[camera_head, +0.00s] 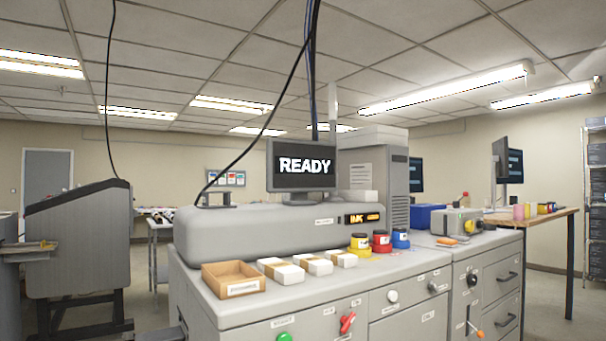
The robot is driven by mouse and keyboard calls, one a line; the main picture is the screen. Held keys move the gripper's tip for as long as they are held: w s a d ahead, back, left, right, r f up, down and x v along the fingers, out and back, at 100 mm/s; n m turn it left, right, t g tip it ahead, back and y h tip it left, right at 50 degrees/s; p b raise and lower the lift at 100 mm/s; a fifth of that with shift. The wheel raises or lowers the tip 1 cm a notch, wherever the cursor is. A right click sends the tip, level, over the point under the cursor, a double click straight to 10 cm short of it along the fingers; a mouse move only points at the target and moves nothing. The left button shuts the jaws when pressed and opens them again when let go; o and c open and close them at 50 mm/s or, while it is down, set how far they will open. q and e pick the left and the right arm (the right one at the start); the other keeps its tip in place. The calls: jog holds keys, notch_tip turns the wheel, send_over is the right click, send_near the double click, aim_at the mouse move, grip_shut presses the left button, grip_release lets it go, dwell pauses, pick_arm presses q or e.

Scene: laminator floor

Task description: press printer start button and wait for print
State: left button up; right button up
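The printer (275,230) is a long grey unit on a grey cabinet (400,290) in the middle of the view. Its screen (301,165) reads READY. A green round button (283,338) is on the cabinet front at the bottom edge, partly cut off. A small label sits above it, too blurred to read surely. A red switch handle (347,322) is to its right. An orange-lit INK panel (361,218) is on the printer's front. Neither of my grippers is in view.
On the cabinet top are an open cardboard tray (233,279), several white paper stacks (281,271) and yellow, red and blue ink jars (381,241). A grey machine (80,240) stands left. A wooden table (530,217) stands right. Cables hang from the ceiling.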

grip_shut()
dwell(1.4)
